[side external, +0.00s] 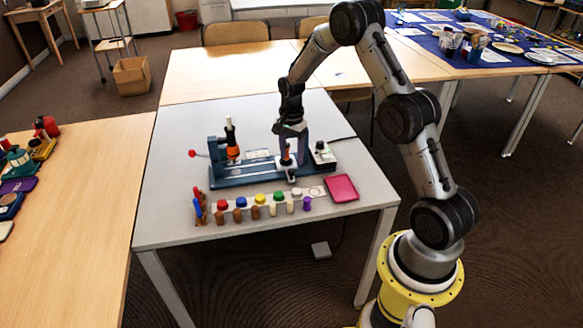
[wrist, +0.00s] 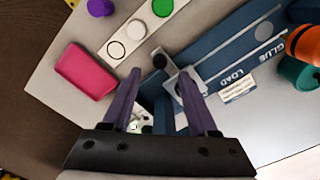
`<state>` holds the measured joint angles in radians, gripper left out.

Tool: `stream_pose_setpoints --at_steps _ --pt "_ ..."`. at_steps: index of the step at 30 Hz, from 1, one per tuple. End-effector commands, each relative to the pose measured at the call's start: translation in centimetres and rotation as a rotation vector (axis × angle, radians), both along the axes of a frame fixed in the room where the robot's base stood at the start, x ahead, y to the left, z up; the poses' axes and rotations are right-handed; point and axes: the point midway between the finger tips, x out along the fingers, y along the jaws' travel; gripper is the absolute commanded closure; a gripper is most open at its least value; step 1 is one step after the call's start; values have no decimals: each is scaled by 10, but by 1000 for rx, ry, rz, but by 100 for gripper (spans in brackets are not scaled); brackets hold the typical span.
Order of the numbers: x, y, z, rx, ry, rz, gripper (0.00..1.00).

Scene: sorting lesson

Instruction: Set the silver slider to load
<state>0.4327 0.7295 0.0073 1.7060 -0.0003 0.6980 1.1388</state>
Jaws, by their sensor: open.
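The silver slider (wrist: 173,84) is a small metal plate on the blue fixture (wrist: 226,62). In the wrist view it lies to the left of the word LOAD (wrist: 231,78), with GLUE (wrist: 264,52) further right. My gripper (wrist: 160,72) is open, its two purple fingers pointing at the fixture; the right finger overlaps the slider in the picture. I cannot tell if they touch.
An orange and black bottle (side external: 232,146) stands on the fixture's left part. Colored pegs and discs (side external: 260,199) line the front. The table's front left (side external: 165,215) is clear.

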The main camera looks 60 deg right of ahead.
Motion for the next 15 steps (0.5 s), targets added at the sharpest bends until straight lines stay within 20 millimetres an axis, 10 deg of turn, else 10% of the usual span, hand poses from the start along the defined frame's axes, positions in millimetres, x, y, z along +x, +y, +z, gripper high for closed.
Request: stream_pose_setpoints --at_steps 15 --pt "0 0 -53 0 0 0 41"
